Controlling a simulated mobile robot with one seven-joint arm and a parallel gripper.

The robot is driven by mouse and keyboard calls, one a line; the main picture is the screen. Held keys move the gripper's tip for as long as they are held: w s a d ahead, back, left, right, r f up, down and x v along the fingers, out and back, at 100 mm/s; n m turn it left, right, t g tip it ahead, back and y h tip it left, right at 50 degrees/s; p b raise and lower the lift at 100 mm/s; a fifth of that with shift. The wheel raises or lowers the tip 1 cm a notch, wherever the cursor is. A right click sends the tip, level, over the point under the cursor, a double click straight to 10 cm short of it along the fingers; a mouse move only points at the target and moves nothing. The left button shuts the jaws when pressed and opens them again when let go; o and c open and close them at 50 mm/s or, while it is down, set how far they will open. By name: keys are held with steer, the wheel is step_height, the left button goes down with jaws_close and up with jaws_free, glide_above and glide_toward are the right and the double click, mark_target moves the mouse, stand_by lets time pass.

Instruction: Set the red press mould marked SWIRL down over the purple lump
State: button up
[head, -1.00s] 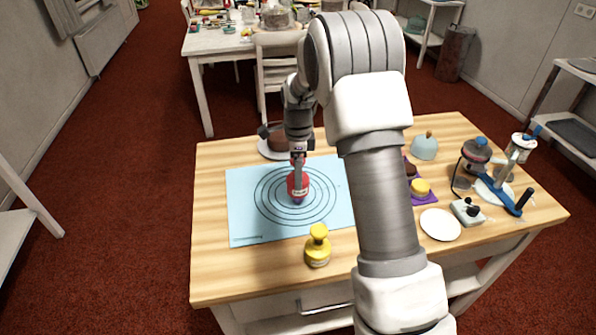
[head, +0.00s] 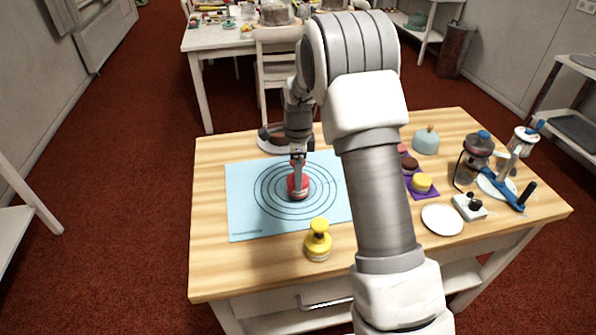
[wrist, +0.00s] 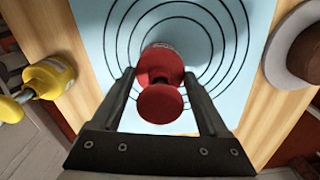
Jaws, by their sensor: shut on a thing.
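The red press mould (head: 299,188) stands upright on the blue mat (head: 245,220), at the middle of the printed rings. Its round body and knob also show in the wrist view (wrist: 160,62). Its marking is too small to read. My gripper (head: 298,170) reaches down from above and is shut on the red mould, with one finger on each side of it in the wrist view (wrist: 159,78). The purple lump is not visible now; the mould hides the spot where it showed.
A yellow press mould (head: 318,243) stands at the mat's front edge. A plate with a brown cake (head: 270,138) is behind the mat. To the right are a purple mat with small cakes (head: 432,190), a white plate (head: 442,219) and several tools. The mat's left side is clear.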

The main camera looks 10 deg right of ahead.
steer(key=shift+f+b, duration=0.3)
steer(key=shift+f, duration=0.3)
steer(key=o, duration=1.4)
steer(key=shift+r+p, duration=2.5)
steer(key=shift+r, duration=1)
steer(key=shift+r, duration=0.1)
